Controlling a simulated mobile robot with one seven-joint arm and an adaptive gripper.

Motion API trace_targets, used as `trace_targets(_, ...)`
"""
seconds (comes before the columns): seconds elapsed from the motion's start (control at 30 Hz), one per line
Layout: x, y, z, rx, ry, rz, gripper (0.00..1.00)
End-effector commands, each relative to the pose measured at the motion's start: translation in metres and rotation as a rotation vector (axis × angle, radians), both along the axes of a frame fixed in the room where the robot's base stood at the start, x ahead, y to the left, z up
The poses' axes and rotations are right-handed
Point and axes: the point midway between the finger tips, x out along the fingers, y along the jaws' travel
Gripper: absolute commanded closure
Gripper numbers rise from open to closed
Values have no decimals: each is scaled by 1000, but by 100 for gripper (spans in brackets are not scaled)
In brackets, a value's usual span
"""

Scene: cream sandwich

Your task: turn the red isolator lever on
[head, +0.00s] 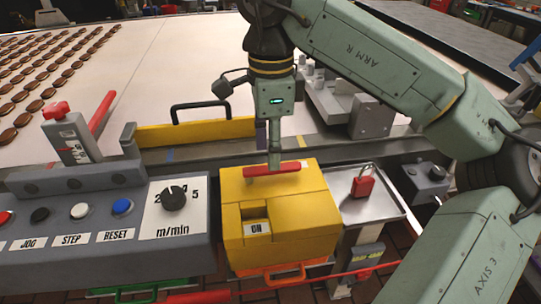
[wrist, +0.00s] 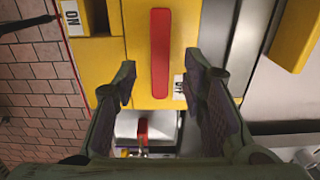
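The red isolator lever (head: 272,170) lies crosswise on top of the yellow box (head: 290,245). In the wrist view the lever (wrist: 159,50) is a long red bar. An ON label (head: 257,228) sits in a recess on the box's front. A second label (wrist: 179,87), partly hidden, is beside the lever's lower end in the wrist view. My gripper (wrist: 160,82) is open and empty, with a finger on each side of that end and visible gaps. In the head view it points down over the lever; contact there is unclear.
A red padlock (head: 363,185) sits on a metal tray (head: 385,207) right of the box. The grey control panel (head: 100,255) with buttons and a dial stands close on the left. A yellow guard with a black handle (head: 200,130) is behind, before the biscuit belt (head: 150,60).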

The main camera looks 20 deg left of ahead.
Motion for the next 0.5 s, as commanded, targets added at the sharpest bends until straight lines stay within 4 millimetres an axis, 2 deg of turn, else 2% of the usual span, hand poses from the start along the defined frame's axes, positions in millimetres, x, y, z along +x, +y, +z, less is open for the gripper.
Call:
trace_targets(0.2, 0, 0, -25, 0, 0, -1, 62)
trace_targets(0.5, 0, 0, -31, 1, -1, -1, 62)
